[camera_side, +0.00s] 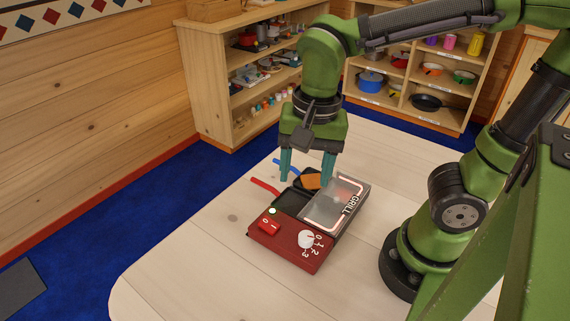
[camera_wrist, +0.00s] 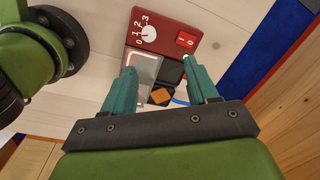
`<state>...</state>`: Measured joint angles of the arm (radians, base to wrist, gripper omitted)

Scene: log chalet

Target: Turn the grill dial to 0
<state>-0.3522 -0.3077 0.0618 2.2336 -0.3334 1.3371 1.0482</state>
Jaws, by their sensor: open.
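The toy grill (camera_side: 336,205) stands on the pale table, with a red front panel (camera_side: 282,243) and a glowing orange-white border on its plate. The white round grill dial (camera_side: 306,239) sits on the panel beside numbers 0 to 3; it also shows in the wrist view (camera_wrist: 148,31). I cannot tell which number it points at. My gripper (camera_side: 307,168) is open and empty, pointing down above the back of the grill, behind the dial and apart from it. In the wrist view its fingers (camera_wrist: 161,80) are spread below the panel.
A red rocker switch (camera_side: 268,226) and a lit green lamp (camera_side: 272,211) share the panel. Dark pans with red (camera_side: 265,187) and blue (camera_side: 287,167) handles lie beside the plate, with an orange-brown piece (camera_side: 312,181). The table front (camera_side: 190,265) is clear. Shelves stand behind.

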